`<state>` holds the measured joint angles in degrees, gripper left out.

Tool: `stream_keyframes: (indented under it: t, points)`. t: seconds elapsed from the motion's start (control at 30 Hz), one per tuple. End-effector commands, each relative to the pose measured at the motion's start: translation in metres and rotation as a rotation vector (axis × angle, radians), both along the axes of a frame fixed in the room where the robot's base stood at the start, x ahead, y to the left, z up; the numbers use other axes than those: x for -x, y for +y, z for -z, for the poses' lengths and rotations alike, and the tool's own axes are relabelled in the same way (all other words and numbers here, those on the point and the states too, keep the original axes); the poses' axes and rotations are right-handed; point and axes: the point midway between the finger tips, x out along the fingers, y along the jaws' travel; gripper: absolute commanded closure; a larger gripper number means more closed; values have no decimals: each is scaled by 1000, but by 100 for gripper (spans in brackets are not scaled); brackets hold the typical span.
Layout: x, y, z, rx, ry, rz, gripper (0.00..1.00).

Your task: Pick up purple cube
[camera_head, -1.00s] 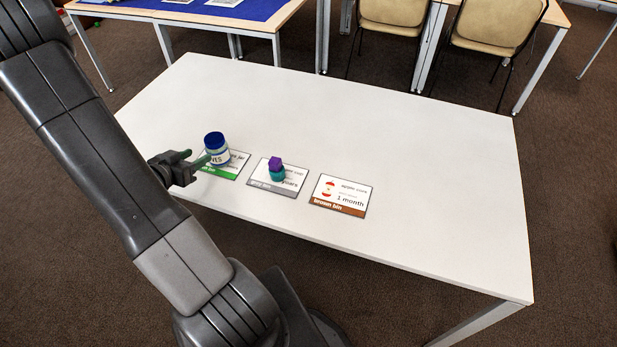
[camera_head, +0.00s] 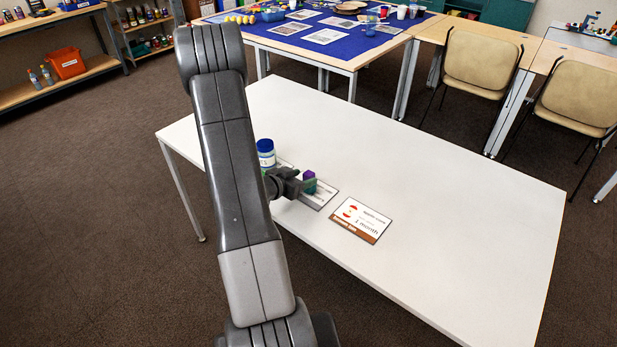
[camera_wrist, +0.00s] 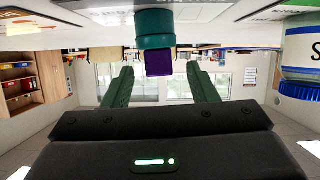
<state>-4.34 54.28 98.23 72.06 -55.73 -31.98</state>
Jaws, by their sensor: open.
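The purple cube (camera_head: 309,175) sits on top of a teal round piece (camera_head: 311,188) on the middle card. In the wrist view, which is upside down, the purple cube (camera_wrist: 159,64) hangs below the teal piece (camera_wrist: 155,28) and lies between the lines of the two green fingers. My gripper (camera_head: 303,186) is just left of the stack in the head view, its jaws pointing at it. My gripper (camera_wrist: 160,70) is open and empty in the wrist view. Whether the fingers flank the cube or stop short of it is unclear.
A white jar with a blue lid (camera_head: 266,154) stands close behind my gripper and shows at the right of the wrist view (camera_wrist: 300,58). The brown bin card (camera_head: 361,220) lies to the right. The white table (camera_head: 450,220) is clear to the right.

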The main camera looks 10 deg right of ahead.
Motion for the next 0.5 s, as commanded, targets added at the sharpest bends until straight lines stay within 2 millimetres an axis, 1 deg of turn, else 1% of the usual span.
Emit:
stream_keyframes:
  t: [0.03, 0.1, 0.2, 0.4, 0.47, 0.5]
  points:
    - [-3, -8, 2, -1, 1, 3, 47]
    - [-9, -16, 7, 0, 1, 2, 47]
    - [-15, -23, 10, 0, 0, 2, 47]
    - [-15, -23, 11, 0, 0, 0, 47]
    - [-15, -23, 11, 0, 0, 0, 57]
    - [-15, -23, 11, 0, 0, 0, 65]
